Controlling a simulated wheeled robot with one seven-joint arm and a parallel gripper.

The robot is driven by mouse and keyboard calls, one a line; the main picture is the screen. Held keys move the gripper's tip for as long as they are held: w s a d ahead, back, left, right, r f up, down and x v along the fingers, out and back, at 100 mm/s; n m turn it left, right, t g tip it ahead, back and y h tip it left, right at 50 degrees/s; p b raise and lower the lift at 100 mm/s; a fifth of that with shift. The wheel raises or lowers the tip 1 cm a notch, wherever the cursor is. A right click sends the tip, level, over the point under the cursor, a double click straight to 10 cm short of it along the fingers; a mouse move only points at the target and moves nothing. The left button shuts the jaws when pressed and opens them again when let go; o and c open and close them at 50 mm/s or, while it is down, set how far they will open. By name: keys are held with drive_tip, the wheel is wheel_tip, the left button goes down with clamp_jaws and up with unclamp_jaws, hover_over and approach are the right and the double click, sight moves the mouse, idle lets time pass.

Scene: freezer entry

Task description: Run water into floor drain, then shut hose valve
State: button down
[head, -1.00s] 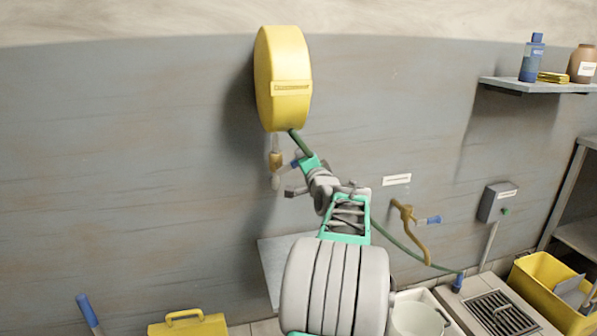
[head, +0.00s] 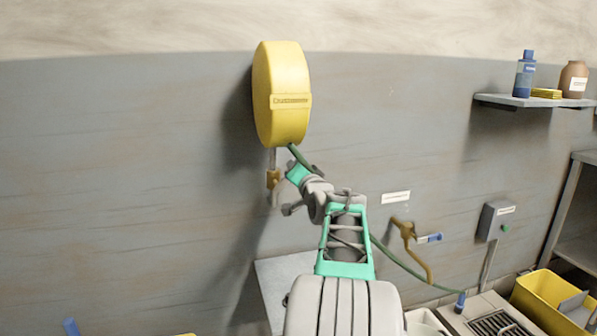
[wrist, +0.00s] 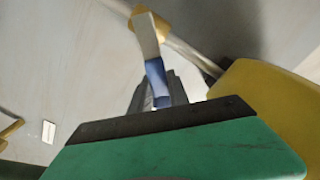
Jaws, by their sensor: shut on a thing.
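The yellow hose reel (head: 281,95) is on the wall, with a brass valve (head: 273,180) on the pipe below it. My gripper (head: 291,171) is beside the valve, and in the wrist view my gripper (wrist: 158,95) is shut on the blue-sleeved valve lever (wrist: 155,70). The green hose (head: 405,264) runs from the reel behind my arm to a blue nozzle (head: 460,302) at the lower right. The nozzle end is beside the floor drain grate (head: 497,324), which is partly cut off by the frame's bottom edge. I cannot make out any water.
A second brass tap (head: 408,232) with a blue handle is on the wall right of my arm. A grey box (head: 495,219) and a shelf (head: 535,101) with bottles are farther right. A yellow bin (head: 548,296) stands at the lower right.

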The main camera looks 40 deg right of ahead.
drive_tip(key=shift+r, duration=0.25)
drive_tip(key=c, duration=1.2)
unclamp_jaws()
drive_tip(key=shift+f, duration=0.15)
drive_tip(key=shift+c, duration=0.2)
drive_tip(key=v, duration=0.7)
drive_tip(key=shift+s, duration=0.4)
drive_tip(key=shift+a, duration=0.15)
